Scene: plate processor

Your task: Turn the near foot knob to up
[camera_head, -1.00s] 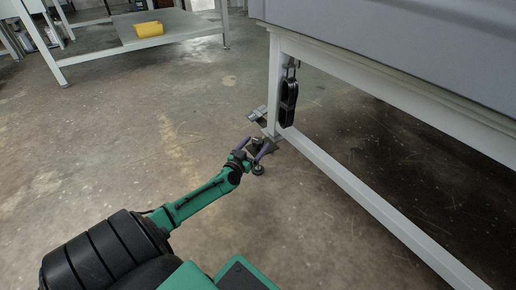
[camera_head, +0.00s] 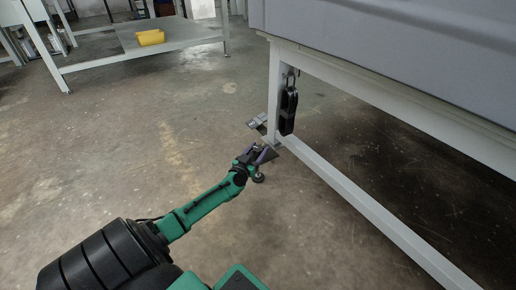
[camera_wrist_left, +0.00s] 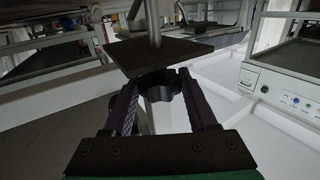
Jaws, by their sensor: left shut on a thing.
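The near foot knob (camera_wrist_left: 160,84) is a dark lobed knob under a dark square foot plate in the left wrist view. It sits between the two purple-grey fingers of my left gripper (camera_wrist_left: 160,80), which are shut on it. In the head view my left gripper (camera_head: 258,152) reaches down to the floor at the foot of the near table leg (camera_head: 274,108). The knob is mostly hidden there by the fingers. My right gripper is not in view.
A low rail (camera_head: 360,205) runs from the leg toward the lower right. A black hanging device (camera_head: 288,110) is on the leg. A shelf table with a yellow bin (camera_head: 151,37) stands at the back. The floor to the left is clear.

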